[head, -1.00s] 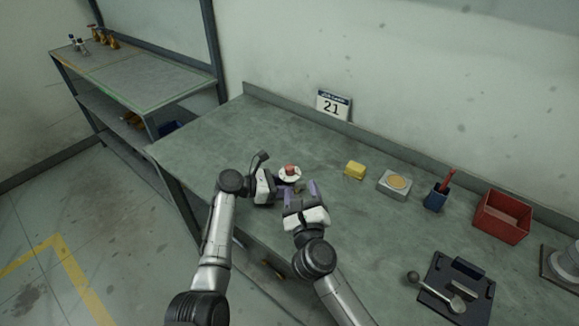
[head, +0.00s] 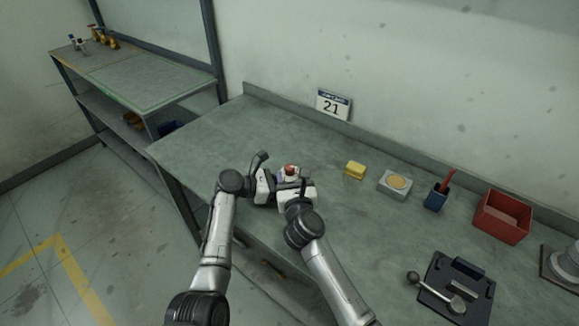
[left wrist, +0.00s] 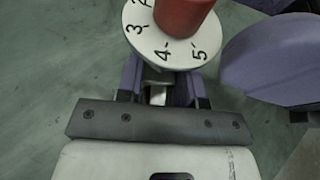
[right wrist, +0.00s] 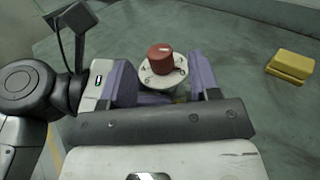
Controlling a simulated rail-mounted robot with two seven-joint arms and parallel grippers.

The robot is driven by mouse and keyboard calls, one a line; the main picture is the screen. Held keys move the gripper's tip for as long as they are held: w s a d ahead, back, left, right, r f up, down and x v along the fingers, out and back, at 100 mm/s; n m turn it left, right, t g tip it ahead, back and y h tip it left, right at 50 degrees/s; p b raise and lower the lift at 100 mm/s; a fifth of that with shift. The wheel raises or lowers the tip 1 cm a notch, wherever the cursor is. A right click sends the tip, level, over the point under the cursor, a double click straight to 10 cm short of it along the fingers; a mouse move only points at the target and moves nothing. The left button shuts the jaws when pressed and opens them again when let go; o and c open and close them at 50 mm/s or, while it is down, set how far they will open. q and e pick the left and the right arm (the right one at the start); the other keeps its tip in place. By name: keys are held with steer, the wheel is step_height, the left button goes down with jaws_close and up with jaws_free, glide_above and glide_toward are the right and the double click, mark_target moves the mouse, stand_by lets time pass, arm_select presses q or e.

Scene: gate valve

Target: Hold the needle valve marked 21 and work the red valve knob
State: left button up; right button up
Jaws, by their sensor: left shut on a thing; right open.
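The needle valve has a red knob (head: 290,169) above a white numbered dial (left wrist: 165,52). My left gripper (left wrist: 160,90) is shut on the valve's metal body just below the dial. My right gripper (right wrist: 163,85) is open, its purple fingers to either side of the valve in its wrist view, with the red knob (right wrist: 160,58) showing between and just beyond them. I cannot tell if they touch it. One purple right finger (left wrist: 282,62) shows beside the dial. The lower valve is hidden. The 21 is on a card (head: 333,104) against the wall.
The bench left of the valve is clear.

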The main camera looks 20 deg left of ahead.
mark_target(293, 169)
steer(key=shift+x, duration=2.15)
steer(key=c, duration=0.9)
steer(key=shift+n+y, duration=0.3)
steer(key=shift+y, duration=0.1)
steer(key=shift+c, duration=0.2)
steer(key=shift+w+r+n+g+y, duration=0.1)
steer(key=shift+r+n+g+y, duration=0.05)
steer(key=shift+n+g+y, duration=2.55)
steer(key=shift+g+y, duration=0.3)
steer(key=shift+g, duration=0.5)
